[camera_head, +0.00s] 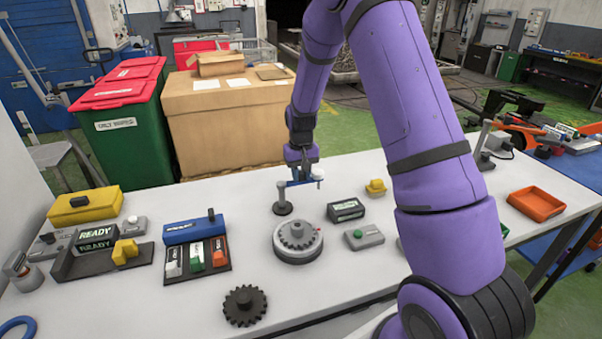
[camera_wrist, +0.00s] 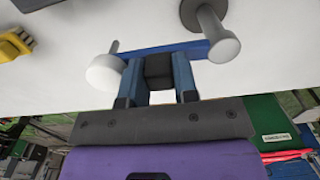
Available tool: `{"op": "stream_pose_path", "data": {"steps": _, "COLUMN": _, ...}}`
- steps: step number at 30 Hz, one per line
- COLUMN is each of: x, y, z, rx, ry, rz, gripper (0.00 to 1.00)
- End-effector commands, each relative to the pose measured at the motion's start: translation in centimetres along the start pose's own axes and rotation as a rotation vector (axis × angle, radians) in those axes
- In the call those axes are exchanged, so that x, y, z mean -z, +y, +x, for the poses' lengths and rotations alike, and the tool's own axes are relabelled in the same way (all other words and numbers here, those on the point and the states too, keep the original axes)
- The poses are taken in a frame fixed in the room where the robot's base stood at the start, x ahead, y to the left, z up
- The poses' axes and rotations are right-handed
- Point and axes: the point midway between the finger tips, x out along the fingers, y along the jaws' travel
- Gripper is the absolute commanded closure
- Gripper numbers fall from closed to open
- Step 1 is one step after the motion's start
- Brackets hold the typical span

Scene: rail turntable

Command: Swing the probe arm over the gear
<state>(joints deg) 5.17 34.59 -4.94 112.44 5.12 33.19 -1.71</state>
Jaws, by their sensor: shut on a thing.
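The probe arm is a blue bar (camera_head: 293,184) on a grey post (camera_head: 283,203) behind the turntable (camera_head: 298,251). From the post it points right, to a white round end (camera_head: 318,171) with a thin pin below. A dark gear (camera_head: 297,233) lies on the turntable, nearer the camera than the bar; the probe end appears behind the gear, not over it. My gripper (camera_head: 301,171) is at the bar from above. In the wrist view, its blue fingers (camera_wrist: 158,78) are shut on a dark block (camera_wrist: 158,65) on the blue bar (camera_wrist: 190,49).
A loose dark gear (camera_head: 244,305) lies at the table's front. A black display box (camera_head: 346,209) and a grey button box (camera_head: 363,236) stand right of the turntable. A blue box (camera_head: 194,228) and block rack stand left. An orange tray (camera_head: 536,204) lies far right.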

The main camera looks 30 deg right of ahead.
Motion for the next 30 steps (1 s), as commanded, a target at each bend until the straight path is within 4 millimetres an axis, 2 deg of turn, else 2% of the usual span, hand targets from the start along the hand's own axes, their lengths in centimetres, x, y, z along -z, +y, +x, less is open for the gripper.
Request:
{"op": "stream_pose_path", "data": {"steps": 11, "x": -1.0, "y": -0.1, "z": -0.1, "rx": -0.001, "ry": 0.001, "rz": 0.161, "gripper": 1.0}}
{"op": "stream_pose_path", "data": {"steps": 30, "x": -4.3, "y": -1.8, "z": -0.1, "rx": 0.0, "ry": 0.002, "rz": 0.757, "gripper": 1.0}}
